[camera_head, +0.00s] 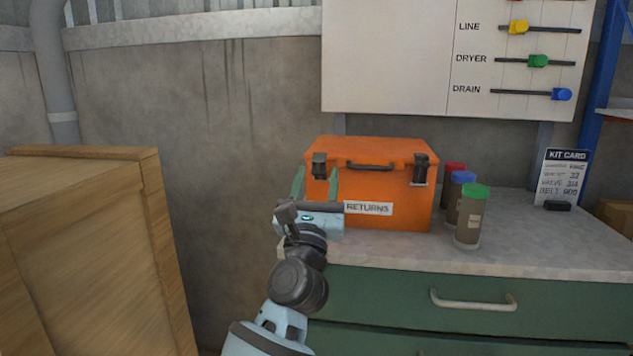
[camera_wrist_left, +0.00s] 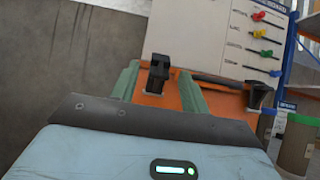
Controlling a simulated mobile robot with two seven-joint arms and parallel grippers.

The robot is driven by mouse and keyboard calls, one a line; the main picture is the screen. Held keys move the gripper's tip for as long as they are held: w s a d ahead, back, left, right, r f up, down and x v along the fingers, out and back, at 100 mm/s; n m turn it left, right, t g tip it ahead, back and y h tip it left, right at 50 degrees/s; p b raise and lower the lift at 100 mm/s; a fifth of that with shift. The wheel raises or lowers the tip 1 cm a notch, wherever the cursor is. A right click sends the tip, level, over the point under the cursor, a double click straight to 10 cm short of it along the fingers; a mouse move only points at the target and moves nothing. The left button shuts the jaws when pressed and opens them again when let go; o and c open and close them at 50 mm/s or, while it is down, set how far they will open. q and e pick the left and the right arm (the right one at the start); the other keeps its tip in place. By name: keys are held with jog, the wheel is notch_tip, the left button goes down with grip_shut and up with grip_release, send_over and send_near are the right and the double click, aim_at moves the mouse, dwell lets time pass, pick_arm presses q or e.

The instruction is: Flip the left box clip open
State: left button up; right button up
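The orange box (camera_head: 385,210) labelled RETURNS stands on the counter with its lid down. Its left clip (camera_head: 319,165) is a dark latch at the upper left of the front, and it also shows in the left wrist view (camera_wrist_left: 158,75). I cannot tell for sure whether it is fastened. The right clip (camera_head: 420,168) is at the upper right of the front and shows in the wrist view (camera_wrist_left: 258,97). My left gripper (camera_head: 316,183) is open, its green fingers (camera_wrist_left: 159,87) apart on either side of the left clip in the picture. Contact is not visible. My right gripper is not in view.
Several capped canisters (camera_head: 471,216) stand right of the box. A kit card (camera_head: 562,178) stands farther right on the counter (camera_head: 550,240). A wooden crate (camera_head: 80,250) is at the left. A board with sliders (camera_head: 450,55) hangs above.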

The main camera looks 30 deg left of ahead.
pick_arm(q)
jog(key=v, duration=0.7)
jog(key=shift+s+f+b, duration=0.2)
jog(key=shift+s+b, duration=0.1)
jog(key=shift+s, duration=0.1)
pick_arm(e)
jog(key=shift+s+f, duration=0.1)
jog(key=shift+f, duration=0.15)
